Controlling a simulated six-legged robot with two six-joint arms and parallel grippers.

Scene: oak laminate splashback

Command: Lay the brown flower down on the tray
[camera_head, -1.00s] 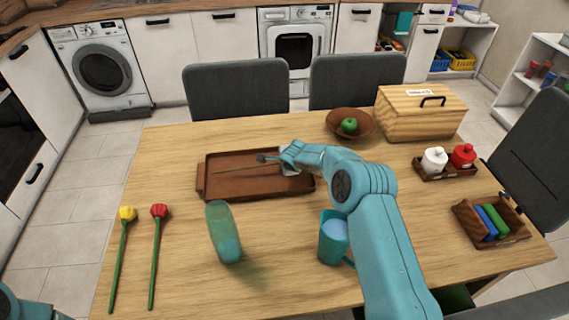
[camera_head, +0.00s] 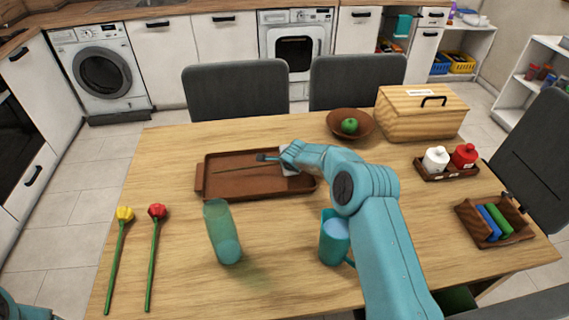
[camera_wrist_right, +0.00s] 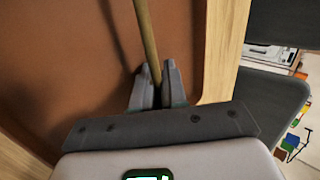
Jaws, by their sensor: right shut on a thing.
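The brown tray (camera_head: 258,187) lies near the far middle of the table and also fills much of the right wrist view (camera_wrist_right: 60,60). My right gripper (camera_head: 268,157) reaches over the tray's far right part. In the right wrist view its fingers (camera_wrist_right: 154,84) are shut on the tan stem of the brown flower (camera_wrist_right: 147,38). The stem points away over the tray, with a dark shadow beside it. I cannot tell whether it touches the tray floor. The flower's head is not clearly visible. My left gripper is out of view.
A yellow flower (camera_head: 122,240) and a red flower (camera_head: 154,240) lie at left. A translucent green vase (camera_head: 220,228) and a teal mug (camera_head: 333,240) stand in front of the tray. A bowl (camera_head: 337,126) with a green apple and a wooden bread box (camera_head: 415,118) are behind right.

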